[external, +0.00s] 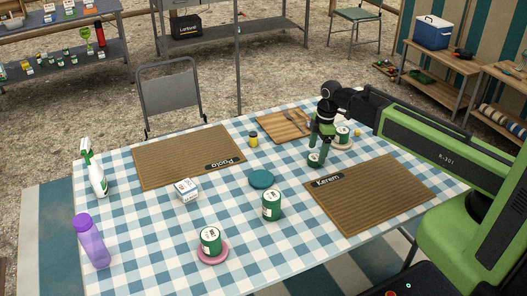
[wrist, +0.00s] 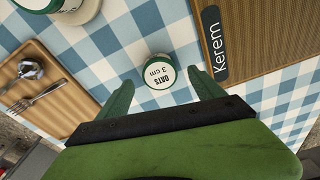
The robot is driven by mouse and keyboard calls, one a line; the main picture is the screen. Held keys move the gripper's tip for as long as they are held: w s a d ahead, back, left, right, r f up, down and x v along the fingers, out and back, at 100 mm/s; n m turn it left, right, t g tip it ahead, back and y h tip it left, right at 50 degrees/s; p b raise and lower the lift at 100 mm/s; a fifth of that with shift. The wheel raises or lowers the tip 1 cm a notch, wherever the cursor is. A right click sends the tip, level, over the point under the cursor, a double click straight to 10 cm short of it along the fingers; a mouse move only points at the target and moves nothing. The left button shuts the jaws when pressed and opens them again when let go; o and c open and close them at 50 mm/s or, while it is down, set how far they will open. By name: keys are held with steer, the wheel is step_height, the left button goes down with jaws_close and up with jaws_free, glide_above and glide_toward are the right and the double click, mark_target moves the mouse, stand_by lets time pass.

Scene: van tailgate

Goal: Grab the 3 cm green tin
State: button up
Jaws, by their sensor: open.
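The small green tin (wrist: 160,72) has a white lid that reads "OATS 3 cm". It stands upright on the checked cloth beside the Kerem mat. In the external view the tin (external: 315,160) is partly covered by my gripper (external: 320,145), which points down over it. In the wrist view my gripper (wrist: 161,80) is open, with one green finger to each side of the tin. Gaps show between the tin and both fingers. I cannot tell how high the fingertips are above the cloth.
A larger green tin (external: 342,134) stands on a plate close behind my gripper. Other green tins stand at the middle (external: 271,206) and front (external: 210,241). The Kerem mat (external: 375,195) is at the right, and a cutting board (external: 283,124) with cutlery is behind left.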

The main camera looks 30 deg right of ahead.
step_height(320, 180, down, 3)
steer(key=shift+a+r+b, duration=0.1)
steer(key=shift+a+b, duration=0.05)
steer(key=shift+b, duration=0.6)
steer(key=shift+r, duration=0.15)
steer(key=c, duration=1.5)
steer(key=shift+r+p, duration=0.5)
steer(key=shift+p, duration=0.2)
step_height(320, 180, up, 4)
steer(key=p, duration=0.4)
steer(key=shift+s+d+r+p, duration=0.4)
steer(key=shift+d+r+p, duration=0.6)
steer(key=shift+d, duration=0.9)
steer(key=shift+s+d+r+p, duration=0.45)
steer(key=shift+d+r+p, duration=0.55)
steer(key=shift+d, duration=0.9)
steer(key=shift+s+d+r+p, duration=0.4)
steer(key=shift+d+r+p, duration=0.6)
steer(key=shift+d, duration=0.9)
